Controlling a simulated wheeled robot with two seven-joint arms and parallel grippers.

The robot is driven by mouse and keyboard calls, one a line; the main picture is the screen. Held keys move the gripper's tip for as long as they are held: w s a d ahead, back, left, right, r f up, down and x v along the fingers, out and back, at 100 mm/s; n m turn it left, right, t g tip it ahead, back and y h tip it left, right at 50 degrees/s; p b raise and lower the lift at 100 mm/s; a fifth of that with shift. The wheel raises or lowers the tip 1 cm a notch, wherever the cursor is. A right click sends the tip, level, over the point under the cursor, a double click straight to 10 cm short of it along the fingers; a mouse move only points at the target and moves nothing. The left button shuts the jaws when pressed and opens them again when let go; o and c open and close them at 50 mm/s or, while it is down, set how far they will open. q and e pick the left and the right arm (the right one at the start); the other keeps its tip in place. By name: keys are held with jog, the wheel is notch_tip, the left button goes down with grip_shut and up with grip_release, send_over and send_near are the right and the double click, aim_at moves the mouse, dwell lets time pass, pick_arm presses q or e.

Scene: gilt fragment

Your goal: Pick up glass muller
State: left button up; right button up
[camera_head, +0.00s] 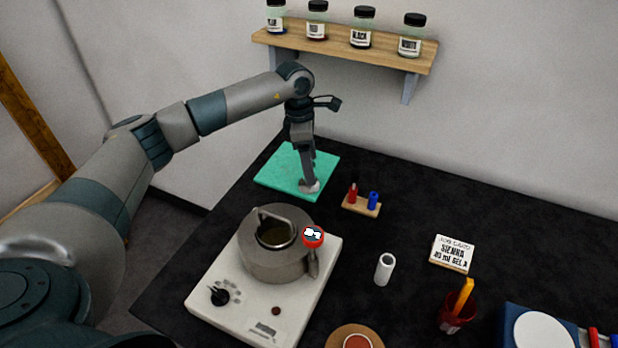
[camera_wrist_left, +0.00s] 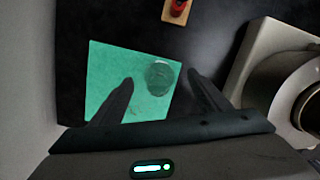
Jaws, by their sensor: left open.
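The glass muller (camera_head: 311,187) is a small clear, roundish piece near the front right of the green slab (camera_head: 287,168). In the left wrist view the muller (camera_wrist_left: 159,77) shows as a translucent disc on the slab (camera_wrist_left: 104,68), close to the slab's right edge. My left gripper (camera_head: 308,182) points down over the muller and partly hides it in the head view. In the wrist view the open fingers of the left gripper (camera_wrist_left: 160,80) appear on either side of the muller, with gaps. I cannot tell how far above it they are. My right gripper is not in view.
A white hotplate (camera_head: 225,274) with a grey pot (camera_head: 275,262) stands in front of the slab. A small wooden holder (camera_head: 362,205) with red and blue pieces is right of it. A white cylinder (camera_head: 384,268) stands nearby. A wooden shelf (camera_head: 345,48) with jars hangs behind.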

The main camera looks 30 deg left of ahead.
pick_arm(q)
jog(key=shift+f+p, duration=0.7)
jog(key=shift+p, duration=0.1)
notch_tip(320, 180, down, 3)
jog(key=shift+w+r+p, duration=0.1)
jog(key=shift+w+p, duration=0.05)
jog(key=shift+p, duration=0.6)
jog(key=shift+f, duration=0.55)
jog(key=shift+w+r, duration=0.1)
jog(key=c, duration=1.4)
jog(key=shift+o, duration=0.2)
